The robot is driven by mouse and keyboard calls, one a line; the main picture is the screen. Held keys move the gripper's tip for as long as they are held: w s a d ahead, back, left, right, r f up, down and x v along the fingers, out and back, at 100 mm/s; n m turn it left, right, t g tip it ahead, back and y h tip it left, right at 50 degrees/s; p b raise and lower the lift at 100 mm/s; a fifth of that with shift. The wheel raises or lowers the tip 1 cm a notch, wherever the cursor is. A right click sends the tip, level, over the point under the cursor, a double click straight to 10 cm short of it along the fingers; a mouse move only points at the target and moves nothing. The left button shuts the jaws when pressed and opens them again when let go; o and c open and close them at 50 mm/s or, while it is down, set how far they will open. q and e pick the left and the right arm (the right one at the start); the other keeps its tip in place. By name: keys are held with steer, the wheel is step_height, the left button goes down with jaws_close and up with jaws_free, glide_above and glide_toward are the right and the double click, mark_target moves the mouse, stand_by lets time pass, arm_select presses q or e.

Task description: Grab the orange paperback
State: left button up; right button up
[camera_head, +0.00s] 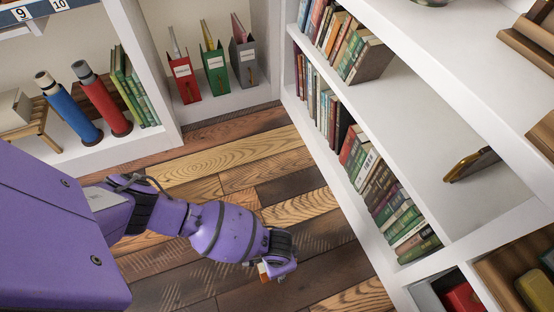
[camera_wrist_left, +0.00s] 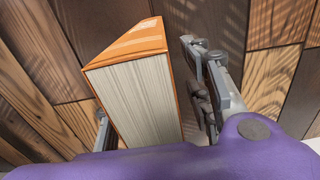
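The orange paperback (camera_wrist_left: 140,90) is in the left wrist view, its pale page edges facing the camera and an orange cover along its top and right side. It sits between the two fingers of my left gripper (camera_wrist_left: 155,110), one finger on each side. My right gripper is in neither view.
Magazine files (camera_head: 214,68) and a blue tube (camera_head: 70,108) stand on low shelves at the back. The plank floor (camera_head: 250,160) is clear.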

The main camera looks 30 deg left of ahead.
arm_select(q)
jaws_close()
steer(key=shift+r, duration=0.15)
